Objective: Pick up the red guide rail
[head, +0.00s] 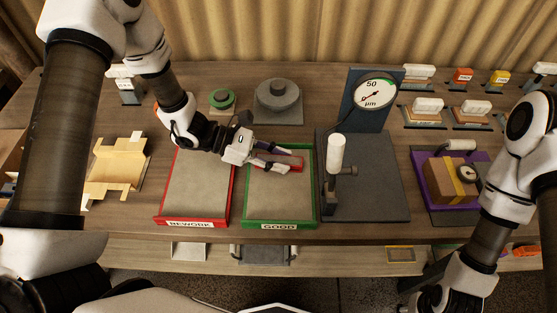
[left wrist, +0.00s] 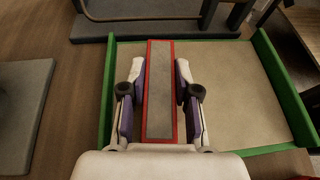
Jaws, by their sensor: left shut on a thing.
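The red guide rail (head: 293,161) is over the back part of the green-rimmed tray labelled GOOD (head: 249,182). In the left wrist view the rail (left wrist: 160,90) is a long bar with red edges and a grey face. My left gripper (head: 277,161) reaches in from the left and is shut on the rail, with one finger along each long side. The fingers also show in the left wrist view (left wrist: 160,100). I cannot tell whether the rail touches the tray floor. My right arm is at the right, its gripper outside the picture.
The red-rimmed REWORK tray (head: 159,205) is left of the green tray and looks empty. A gauge stand with a dial (head: 374,90) and a grey base (head: 375,195) is close on the right. A round grey block (head: 278,95) stands behind. A purple fixture (head: 425,185) is farther right.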

